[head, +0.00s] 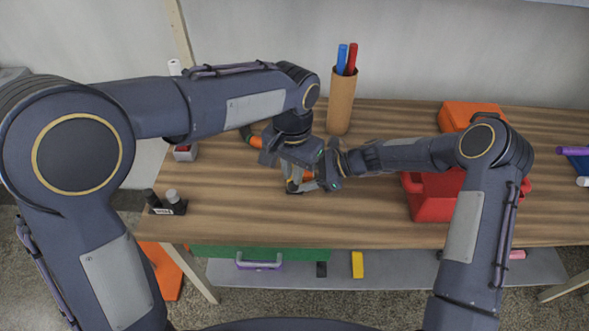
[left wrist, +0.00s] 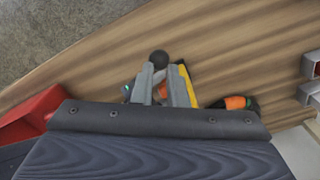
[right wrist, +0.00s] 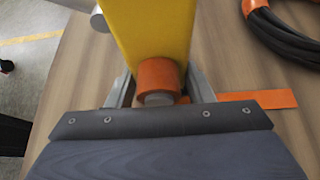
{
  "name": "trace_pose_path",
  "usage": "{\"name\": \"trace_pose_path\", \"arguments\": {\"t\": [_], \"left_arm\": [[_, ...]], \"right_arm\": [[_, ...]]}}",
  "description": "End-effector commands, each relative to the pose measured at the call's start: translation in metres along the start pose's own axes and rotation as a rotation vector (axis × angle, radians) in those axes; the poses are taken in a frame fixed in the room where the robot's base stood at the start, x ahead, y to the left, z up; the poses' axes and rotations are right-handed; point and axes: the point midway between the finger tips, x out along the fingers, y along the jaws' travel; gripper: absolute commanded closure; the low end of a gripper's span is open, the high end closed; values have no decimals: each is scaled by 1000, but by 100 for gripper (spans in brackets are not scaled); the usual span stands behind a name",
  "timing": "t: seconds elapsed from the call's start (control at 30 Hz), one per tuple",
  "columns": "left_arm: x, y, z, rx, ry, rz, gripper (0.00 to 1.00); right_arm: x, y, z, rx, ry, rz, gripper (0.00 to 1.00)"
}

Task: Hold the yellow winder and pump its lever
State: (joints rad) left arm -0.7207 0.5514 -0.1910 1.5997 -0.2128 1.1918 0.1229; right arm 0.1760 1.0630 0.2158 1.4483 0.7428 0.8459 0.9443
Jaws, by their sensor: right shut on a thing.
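The yellow winder is mostly hidden behind my grippers in the head view. Its yellow body (right wrist: 150,35) fills the top middle of the right wrist view, and a yellow edge (left wrist: 187,82) shows in the left wrist view. My right gripper (right wrist: 158,88) is shut on the winder's orange part (right wrist: 158,75). My left gripper (head: 294,186) points down at the winder, close to the right one. In the left wrist view a black ball knob (left wrist: 158,58) sits at the left fingertips. The fingers are a little apart; whether they grip the lever is unclear.
A brown cup with blue and red pens (head: 341,100) stands behind the grippers. A red bin (head: 436,196) is right of them, under my right arm. A small black stand (head: 166,203) is at the front left. A black and orange hose coil (right wrist: 288,28) lies nearby. The front middle of the wooden table (head: 250,222) is clear.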

Motion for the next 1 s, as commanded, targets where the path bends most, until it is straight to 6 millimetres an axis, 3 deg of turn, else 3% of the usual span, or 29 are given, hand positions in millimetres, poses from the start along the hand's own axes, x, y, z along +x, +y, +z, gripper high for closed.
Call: {"name": "trace_pose_path", "arguments": {"t": [0.63, 1.0], "left_arm": [[17, 0, 2, 0, -3, -1, 87], [37, 4, 10, 0, -3, -1, 87]], "right_arm": [[0, 1, 0, 0, 0, 2, 66], [0, 1, 0, 0, 0, 3, 66]]}}
